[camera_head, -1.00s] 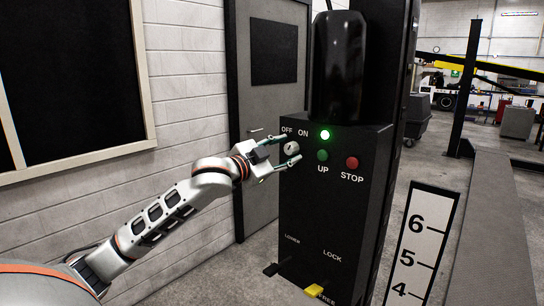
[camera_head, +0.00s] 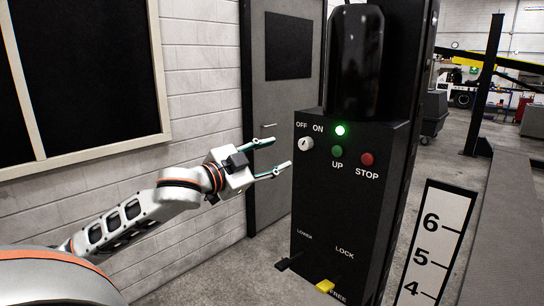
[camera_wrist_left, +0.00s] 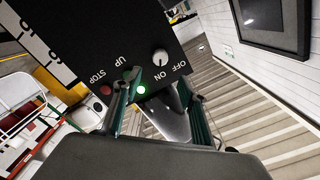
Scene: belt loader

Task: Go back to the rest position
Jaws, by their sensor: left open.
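My left gripper (camera_head: 281,154) is open and empty, its two thin fingers apart. It stands to the left of the black control box (camera_head: 340,210), clear of the round OFF/ON knob (camera_head: 305,144). The green lamp (camera_head: 340,130) beside ON is lit. Below it are the green UP button (camera_head: 337,151) and the red STOP button (camera_head: 367,159). In the left wrist view the knob (camera_wrist_left: 160,57) shows uncovered beyond the open fingers (camera_wrist_left: 160,110). My right gripper is not in view.
A grey door (camera_head: 272,200) and a white block wall (camera_head: 205,75) stand behind my arm. A black lever (camera_head: 289,262) and a yellow lever (camera_head: 325,286) stick out low on the box. A numbered height scale (camera_head: 436,245) stands to its right.

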